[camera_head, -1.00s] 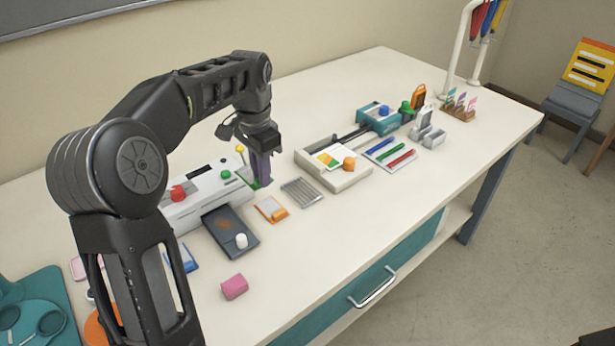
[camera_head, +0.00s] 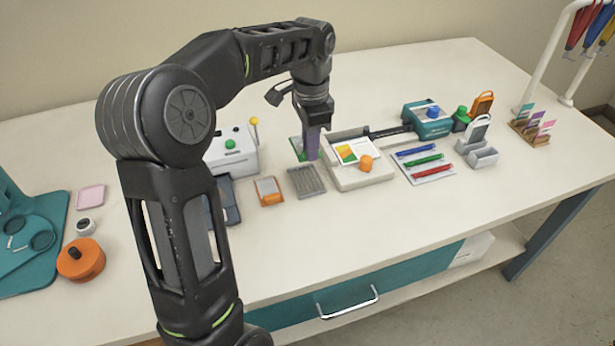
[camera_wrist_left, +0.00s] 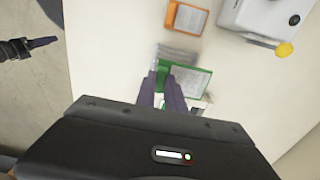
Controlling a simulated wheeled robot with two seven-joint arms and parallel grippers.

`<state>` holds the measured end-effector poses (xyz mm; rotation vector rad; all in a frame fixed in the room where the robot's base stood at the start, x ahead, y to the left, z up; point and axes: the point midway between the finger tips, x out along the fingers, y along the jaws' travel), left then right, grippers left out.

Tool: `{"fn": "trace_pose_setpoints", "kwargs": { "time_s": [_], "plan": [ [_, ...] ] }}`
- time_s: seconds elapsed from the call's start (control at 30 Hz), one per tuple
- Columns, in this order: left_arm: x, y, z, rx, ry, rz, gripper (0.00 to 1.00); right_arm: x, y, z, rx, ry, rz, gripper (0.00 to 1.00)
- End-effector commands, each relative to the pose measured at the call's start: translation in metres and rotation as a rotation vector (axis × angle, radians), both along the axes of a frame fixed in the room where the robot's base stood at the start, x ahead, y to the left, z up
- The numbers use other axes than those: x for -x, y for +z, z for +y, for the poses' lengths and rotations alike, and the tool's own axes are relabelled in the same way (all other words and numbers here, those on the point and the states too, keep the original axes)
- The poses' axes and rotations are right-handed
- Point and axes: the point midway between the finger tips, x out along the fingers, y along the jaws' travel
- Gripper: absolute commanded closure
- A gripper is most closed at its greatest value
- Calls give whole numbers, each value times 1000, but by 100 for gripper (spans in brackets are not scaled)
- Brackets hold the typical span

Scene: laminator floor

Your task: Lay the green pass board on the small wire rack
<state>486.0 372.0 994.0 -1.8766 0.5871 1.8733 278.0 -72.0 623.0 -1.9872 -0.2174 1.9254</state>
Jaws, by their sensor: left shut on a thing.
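The green pass board (camera_head: 297,148) is in the jaws of my left gripper (camera_head: 312,156), mostly hidden by the fingers in the head view. In the left wrist view the green-edged board (camera_wrist_left: 192,80) shows beside the fingertips (camera_wrist_left: 168,76), with a pale face. The small wire rack (camera_head: 306,182) lies flat on the table, just in front of the gripper in the head view. In the left wrist view the rack (camera_wrist_left: 177,54) is partly covered by the board; I cannot tell whether they touch. A dark gripper, apparently my right one (camera_wrist_left: 42,42), shows at the left wrist view's left edge.
An orange-framed card holder (camera_head: 268,191) lies left of the rack. A white tray with an orange knob (camera_head: 362,178) stands close on its right. The white machine (camera_head: 232,152) is behind left. Coloured pens (camera_head: 424,161) lie farther right.

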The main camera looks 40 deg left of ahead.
Motion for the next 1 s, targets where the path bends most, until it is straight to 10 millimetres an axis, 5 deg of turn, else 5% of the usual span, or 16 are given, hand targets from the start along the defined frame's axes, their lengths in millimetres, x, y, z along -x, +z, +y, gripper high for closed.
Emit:
{"fn": "trace_pose_setpoints", "kwargs": {
  "time_s": [0.17, 0.5, 1.0],
  "plan": [
    [0, -6, 0, 0, 0, 1, 100, 0, 0, 0, 0, 0, -1, 47],
    [0, -59, 0, 0, 1, 1, 100, -1, 5, 0, 0, 0, -1, 47],
    [0, -80, -1, 1, 0, 3, 100, -1, 7, 0, 0, -1, -1, 47]
  ]
}}
